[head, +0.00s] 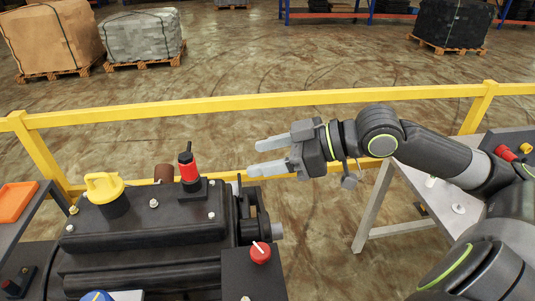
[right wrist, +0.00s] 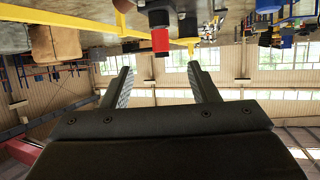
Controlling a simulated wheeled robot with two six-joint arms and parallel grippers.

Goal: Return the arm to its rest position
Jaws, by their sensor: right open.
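My right gripper (head: 259,157) is at the middle of the head view, its fingers pointing left. It is open and empty, with a clear gap between the fingers in the right wrist view (right wrist: 163,85). The light tower (head: 188,166), a short red lamp with a black top, stands upright on the dark machine (head: 150,240), left of the fingertips and apart from them. In the right wrist view the red lamp (right wrist: 160,40) appears upside down, beyond the fingers. My right arm reaches in from the right. My left gripper is not in view.
A yellow railing (head: 230,103) runs behind the machine. A yellow cap (head: 103,187) and a red knob (head: 260,252) sit on the machine. A grey side table (head: 398,205) stands under my right arm. An orange tray (head: 15,202) lies at the far left. Open floor lies beyond the railing.

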